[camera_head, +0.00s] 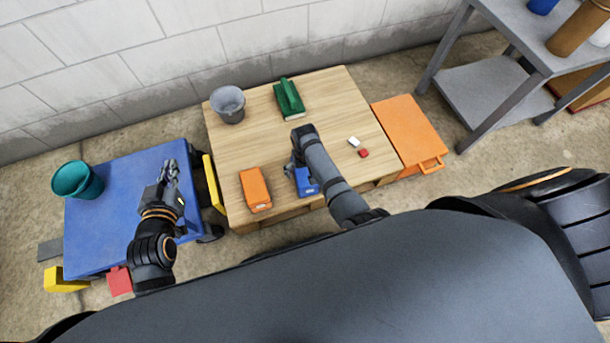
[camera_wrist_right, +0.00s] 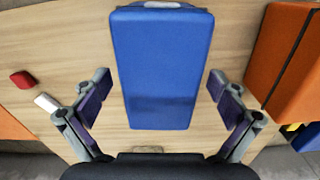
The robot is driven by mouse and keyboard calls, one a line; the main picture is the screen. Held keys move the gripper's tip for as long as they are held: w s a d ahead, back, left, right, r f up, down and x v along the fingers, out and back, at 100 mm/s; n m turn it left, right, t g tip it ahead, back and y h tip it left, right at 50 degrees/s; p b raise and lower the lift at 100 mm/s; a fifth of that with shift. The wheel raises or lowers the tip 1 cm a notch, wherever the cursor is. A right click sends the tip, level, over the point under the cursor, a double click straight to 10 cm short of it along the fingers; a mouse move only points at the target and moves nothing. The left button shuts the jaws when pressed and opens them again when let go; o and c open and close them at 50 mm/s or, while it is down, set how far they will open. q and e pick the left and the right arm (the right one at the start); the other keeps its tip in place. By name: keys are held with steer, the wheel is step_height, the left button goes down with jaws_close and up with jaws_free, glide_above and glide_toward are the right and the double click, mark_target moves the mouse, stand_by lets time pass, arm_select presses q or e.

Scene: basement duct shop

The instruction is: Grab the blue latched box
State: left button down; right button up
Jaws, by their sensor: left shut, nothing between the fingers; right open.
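The blue latched box (camera_head: 307,184) lies on the wooden table, partly hidden by my right arm in the head view. In the right wrist view the blue box (camera_wrist_right: 162,70) lies between the two fingers of my right gripper (camera_wrist_right: 160,100). The fingers are open, with a gap of bare wood on each side of the box. My right gripper (camera_head: 290,168) is at the box's upper left in the head view. My left gripper (camera_head: 170,172) is shut and empty above the blue cart, left of the wooden table.
An orange box (camera_head: 255,189) lies close to the blue box on the wooden table (camera_head: 250,140). A green box (camera_head: 289,99), a grey bucket (camera_head: 228,104), a white block (camera_head: 354,142) and a red block (camera_head: 364,153) are also there. A teal bucket (camera_head: 77,180) stands on the blue cart (camera_head: 110,225).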

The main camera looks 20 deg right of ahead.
steer(key=c, duration=1.6)
arm_select(q)
steer(key=shift+f, duration=0.1)
arm_select(e)
steer(key=shift+o, duration=0.2)
